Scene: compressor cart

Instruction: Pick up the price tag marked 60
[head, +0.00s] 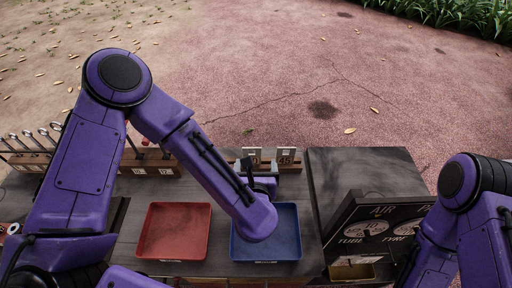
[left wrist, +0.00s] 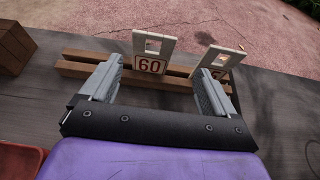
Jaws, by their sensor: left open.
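The price tag marked 60 (left wrist: 150,64) stands upright in a wooden rack (left wrist: 82,72) in the left wrist view. It is a pale plate with a square hole above the number. My left gripper (left wrist: 161,75) is open, with the tag showing between its fingers, nearer the left one; I cannot tell whether either touches. In the head view the left gripper (head: 261,166) is over the rack and the tag (head: 252,154) shows only in part. A second tag, marked 45 (head: 286,156), stands to the right; the right finger partly covers it in the wrist view. My right gripper is out of frame.
A red tray (head: 174,207) and a blue tray (head: 283,256) lie on the grey cart top in front of the rack. A dark panel with AIR dials (head: 379,228) stands at right. A wooden tool rack (head: 150,168) is at left.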

